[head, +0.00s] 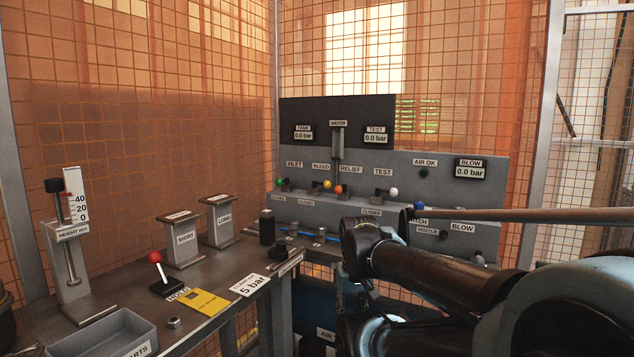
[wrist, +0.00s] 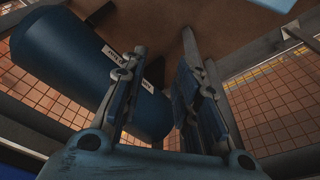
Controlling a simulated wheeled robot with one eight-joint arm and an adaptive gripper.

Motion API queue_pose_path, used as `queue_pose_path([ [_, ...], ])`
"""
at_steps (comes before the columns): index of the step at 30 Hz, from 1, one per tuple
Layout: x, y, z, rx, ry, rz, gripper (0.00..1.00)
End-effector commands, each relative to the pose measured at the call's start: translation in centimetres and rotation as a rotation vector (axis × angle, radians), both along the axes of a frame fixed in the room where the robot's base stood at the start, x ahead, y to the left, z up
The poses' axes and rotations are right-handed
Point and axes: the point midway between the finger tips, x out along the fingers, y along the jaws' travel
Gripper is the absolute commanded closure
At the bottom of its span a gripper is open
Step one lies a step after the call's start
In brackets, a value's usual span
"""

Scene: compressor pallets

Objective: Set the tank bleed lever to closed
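The bleed lever has a yellow knob (head: 328,184) under the BLEED label (head: 321,166) on the grey valve panel (head: 450,200) in the head view. A small label on the ledge below it seems to read CLOSED, but the lever's exact angle is too small to tell. My gripper (wrist: 164,45) shows in the wrist view with its two fingers apart and nothing between them. It points toward a blue tank (wrist: 60,55) with white labels, away from the lever. In the head view my arm is at the right and my gripper's fingers cannot be made out.
Green (head: 281,182), orange (head: 339,189) and white (head: 393,191) knobs flank the yellow one closely. The bench holds a red-knobbed lever (head: 155,257), SHORT (head: 184,245) and LONG (head: 217,222) stands, a yellow card (head: 203,302) and a grey parts tray (head: 75,343). Mesh fencing stands behind.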

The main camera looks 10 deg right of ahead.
Motion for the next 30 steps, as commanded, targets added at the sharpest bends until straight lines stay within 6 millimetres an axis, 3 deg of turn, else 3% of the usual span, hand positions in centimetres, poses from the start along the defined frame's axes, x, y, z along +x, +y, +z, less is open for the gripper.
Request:
queue_pose_path([
  [3, -0.1, 0.0, 1.4, -0.004, -0.007, 0.013, 0.71],
  [8, 3.2, 0.2, 6.0, -0.021, -0.003, 0.068, 0.71],
  [18, 13.5, 0.2, 18.5, -0.077, 0.009, 0.247, 0.71],
  [30, 26.7, 0.5, 30.1, -0.14, 0.028, 0.456, 0.71],
])
